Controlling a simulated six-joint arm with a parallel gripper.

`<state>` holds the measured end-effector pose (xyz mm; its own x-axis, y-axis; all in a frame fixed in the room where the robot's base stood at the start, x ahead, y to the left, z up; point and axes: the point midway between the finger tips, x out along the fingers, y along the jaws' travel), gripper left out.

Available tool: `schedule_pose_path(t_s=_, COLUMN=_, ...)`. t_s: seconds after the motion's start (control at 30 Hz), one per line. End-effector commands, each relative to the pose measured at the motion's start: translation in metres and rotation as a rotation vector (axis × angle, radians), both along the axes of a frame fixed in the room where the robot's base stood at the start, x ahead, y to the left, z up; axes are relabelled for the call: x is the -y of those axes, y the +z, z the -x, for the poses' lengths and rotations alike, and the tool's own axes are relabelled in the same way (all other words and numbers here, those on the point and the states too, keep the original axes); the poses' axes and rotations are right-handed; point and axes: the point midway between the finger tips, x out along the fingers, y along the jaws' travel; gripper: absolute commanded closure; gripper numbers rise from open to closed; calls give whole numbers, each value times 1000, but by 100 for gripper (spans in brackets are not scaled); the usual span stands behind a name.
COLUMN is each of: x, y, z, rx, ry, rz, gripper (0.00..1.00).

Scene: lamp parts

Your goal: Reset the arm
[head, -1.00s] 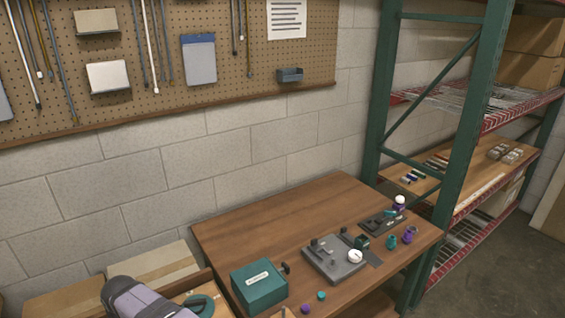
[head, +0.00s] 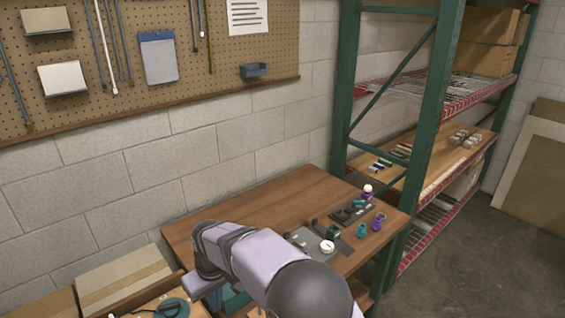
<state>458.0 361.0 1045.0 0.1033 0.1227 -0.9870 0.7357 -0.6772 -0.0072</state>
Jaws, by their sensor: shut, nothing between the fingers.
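My arm reaches across the lower middle of the head view. My gripper is not visible in this view. The lamp parts stand on the right side of the wooden table (head: 270,205). A grey fixture (head: 303,240) carries a white round part (head: 327,247) and is partly hidden by my arm. A dark tray (head: 345,217) lies behind it, with a purple part with a white ball top (head: 367,191) at its far end. A teal part (head: 362,230) and a purple part (head: 379,222) stand near the right edge. The teal box is mostly hidden behind my arm.
A green-framed shelf rack (head: 347,85) stands close at the table's right end. Cardboard boxes (head: 120,275) sit at the lower left. A pegboard (head: 105,50) hangs on the wall behind. The table's back left is clear.

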Motion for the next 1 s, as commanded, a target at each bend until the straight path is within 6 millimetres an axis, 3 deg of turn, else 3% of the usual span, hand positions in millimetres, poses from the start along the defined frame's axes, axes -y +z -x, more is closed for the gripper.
schedule_pose_path(t_s=0.03, x=35, y=7, z=-5, rx=-8, ry=-62, rz=7, gripper=100)
schedule_pose_path(t_s=0.17, x=114, y=17, z=-3, rx=-28, ry=-207, rz=24, gripper=100)
schedule_pose_path(t_s=0.27, x=173, y=21, z=11, rx=-47, ry=-317, rz=36, gripper=100)
schedule_pose_path(t_s=0.4, x=247, y=23, z=45, rx=-74, ry=-472, rz=51, gripper=100)
schedule_pose_path(t_s=0.5, x=290, y=21, z=77, rx=-91, ry=-574, rz=59, gripper=100)
schedule_pose_path(t_s=0.7, x=342, y=11, z=139, rx=-127, ry=-734, rz=70, gripper=100)
schedule_pose_path(t_s=0.83, x=356, y=5, z=164, rx=-140, ry=-792, rz=73, gripper=100)
schedule_pose_path(t_s=1.0, x=362, y=2, z=177, rx=-147, ry=-821, rz=74, gripper=100)
